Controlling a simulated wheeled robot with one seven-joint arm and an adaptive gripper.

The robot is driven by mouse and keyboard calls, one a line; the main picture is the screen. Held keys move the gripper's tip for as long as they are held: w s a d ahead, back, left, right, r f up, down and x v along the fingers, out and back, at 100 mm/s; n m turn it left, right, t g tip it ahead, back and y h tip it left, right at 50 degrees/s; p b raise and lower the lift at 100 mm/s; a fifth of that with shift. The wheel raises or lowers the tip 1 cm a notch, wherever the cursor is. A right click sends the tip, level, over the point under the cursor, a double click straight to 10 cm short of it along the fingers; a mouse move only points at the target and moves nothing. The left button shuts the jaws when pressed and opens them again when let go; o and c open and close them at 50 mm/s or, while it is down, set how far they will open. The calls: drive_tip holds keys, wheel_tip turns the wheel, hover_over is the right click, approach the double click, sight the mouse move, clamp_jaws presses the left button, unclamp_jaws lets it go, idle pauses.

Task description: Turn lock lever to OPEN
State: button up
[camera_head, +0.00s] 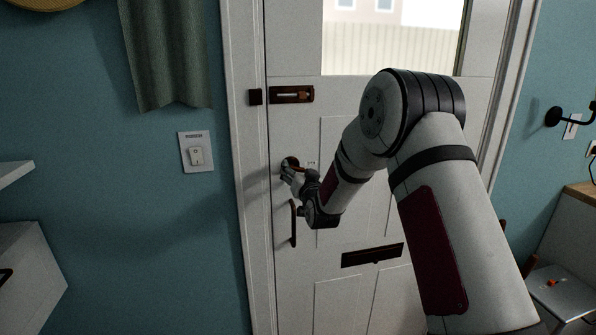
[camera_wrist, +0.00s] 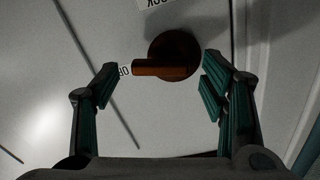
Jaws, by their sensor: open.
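The lock lever (camera_wrist: 160,69) is a brown bar on a round dark base (camera_wrist: 174,48) in the wrist view. It lies sideways in that picture, between my fingertips and apart from them. White labels with partly hidden letters sit beside it and above it. In the head view the round lock base (camera_head: 289,163) shows on the white door, mostly behind my gripper (camera_head: 299,176). In the wrist view my gripper (camera_wrist: 160,88) is open and empty, with one finger on each side of the lever.
A dark door handle (camera_head: 293,222) is just below my gripper. A brown sliding bolt (camera_head: 291,94) is above, and a mail slot (camera_head: 372,255) is lower on the door. The door frame (camera_head: 247,200) and a light switch (camera_head: 196,152) are to the left.

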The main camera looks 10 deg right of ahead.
drive_tip(key=shift+w, duration=0.7)
drive_tip(key=c, duration=1.2)
drive_tip(key=n, duration=0.1)
drive_tip(key=n+b, duration=0.1)
drive_tip(key=shift+a+r+n, duration=0.15)
drive_tip(key=shift+n, duration=0.15)
drive_tip(key=shift+r+n+b, duration=0.1)
drive_tip(key=shift+n+b, duration=0.2)
drive_tip(key=shift+n, duration=0.1)
drive_tip(key=o, duration=1.2)
drive_tip(key=shift+s, duration=0.1)
